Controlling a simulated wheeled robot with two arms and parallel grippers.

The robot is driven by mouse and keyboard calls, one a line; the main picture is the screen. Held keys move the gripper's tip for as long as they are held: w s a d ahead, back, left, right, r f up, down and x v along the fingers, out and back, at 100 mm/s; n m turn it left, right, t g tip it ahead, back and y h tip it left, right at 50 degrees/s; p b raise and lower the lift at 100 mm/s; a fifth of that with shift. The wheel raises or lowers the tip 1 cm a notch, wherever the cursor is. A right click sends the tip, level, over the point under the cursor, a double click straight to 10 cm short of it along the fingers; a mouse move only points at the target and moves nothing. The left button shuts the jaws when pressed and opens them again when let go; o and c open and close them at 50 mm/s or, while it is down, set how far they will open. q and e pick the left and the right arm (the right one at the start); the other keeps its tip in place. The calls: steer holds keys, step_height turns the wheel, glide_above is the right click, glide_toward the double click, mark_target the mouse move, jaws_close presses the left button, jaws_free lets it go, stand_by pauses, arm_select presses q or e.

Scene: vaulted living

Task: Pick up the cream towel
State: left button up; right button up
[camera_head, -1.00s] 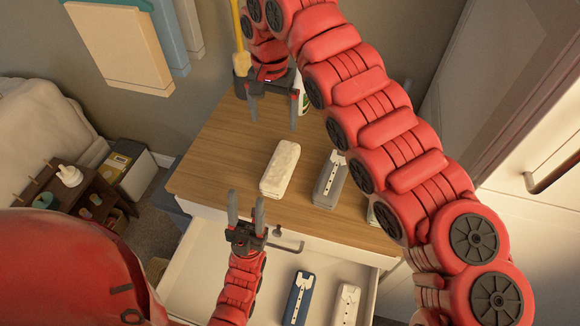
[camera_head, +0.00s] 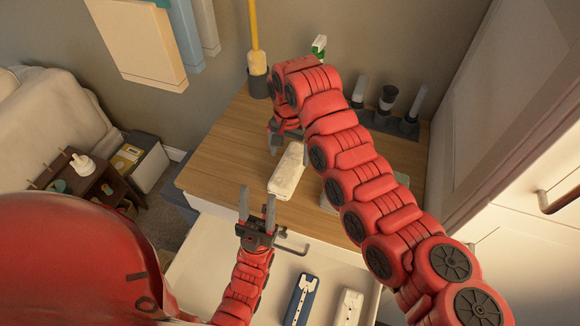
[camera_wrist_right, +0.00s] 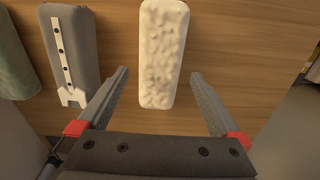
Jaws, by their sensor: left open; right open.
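The cream towel (camera_head: 287,172) is a rough, rounded oblong bundle lying on the wooden dresser top (camera_head: 222,152). My right gripper (camera_head: 287,142) is at its far end, partly hidden by its own arm. In the right wrist view the towel (camera_wrist_right: 162,50) lies between the open fingers of the right gripper (camera_wrist_right: 159,75), with a gap on both sides. My left gripper (camera_head: 257,200) is open and empty, over the dresser's front edge near the open drawer.
A yellow-handled brush (camera_head: 255,40) and dark holders (camera_head: 388,98) stand at the back.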

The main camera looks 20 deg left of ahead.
mark_target(290, 164)
steer(key=shift+s+f, duration=0.1)
steer(key=shift+f, duration=0.2)
steer(key=f+p, duration=0.2)
steer(key=f, duration=0.1)
steer(key=f+p, duration=0.1)
steer(key=shift+w+f, duration=0.25)
steer(key=shift+f, duration=0.45)
steer(key=shift+c, duration=0.3)
steer(key=c, duration=1.2)
